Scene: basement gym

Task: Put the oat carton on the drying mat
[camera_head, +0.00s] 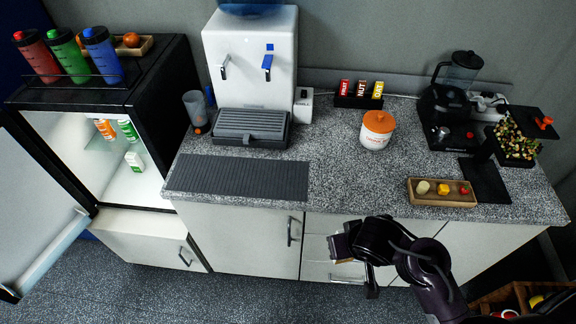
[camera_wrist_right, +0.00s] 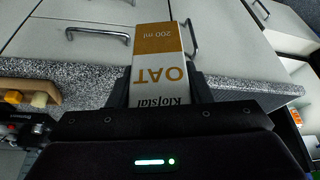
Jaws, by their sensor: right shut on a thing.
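The oat carton (camera_wrist_right: 160,62) is white and tan, marked "OAT 200 ml", and sits between the fingers of my right gripper (camera_wrist_right: 160,88) in the right wrist view. In the head view my right gripper (camera_head: 345,246) is in front of the counter's lower doors, below the counter top; the carton is mostly hidden there. The drying mat (camera_head: 238,178) is a dark grey ribbed sheet lying flat and empty on the counter's front left. The gripper is to the right of the mat and nearer me, apart from it. My left gripper is not in view.
The counter (camera_head: 340,180) is clear between the mat and the wooden tray (camera_head: 438,199) of small foods. A water dispenser (camera_head: 250,65) stands behind the mat. An orange-lidded jar (camera_head: 377,130) stands farther back.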

